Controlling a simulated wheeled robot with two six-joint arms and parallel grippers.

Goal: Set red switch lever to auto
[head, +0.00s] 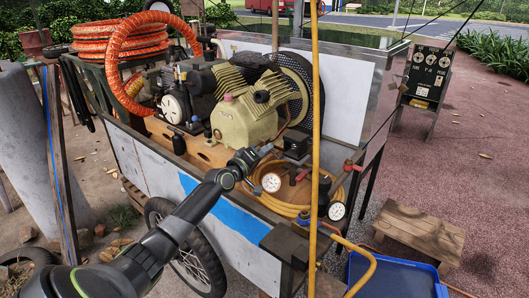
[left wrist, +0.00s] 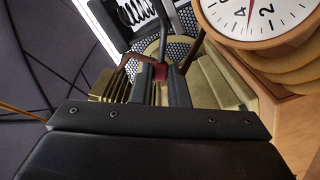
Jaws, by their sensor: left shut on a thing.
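My left gripper (head: 262,153) reaches in from the left over the cart's front side, just left of a small black box (head: 296,143). In the left wrist view its two dark fingers (left wrist: 161,85) are shut on a small red piece, which looks like the red switch lever (left wrist: 160,71). Only a little of the lever shows between the fingertips. In the head view the gripper hides the lever, and I cannot read any auto mark. My right gripper is not in view.
The tan compressor (head: 245,115) stands behind the gripper. A round gauge (head: 271,182) sits close on its right; a dial (left wrist: 258,18) also shows near the fingers in the left wrist view. A yellow pole (head: 316,90) stands upright to the right. A coiled yellow hose (head: 285,208) lies in front.

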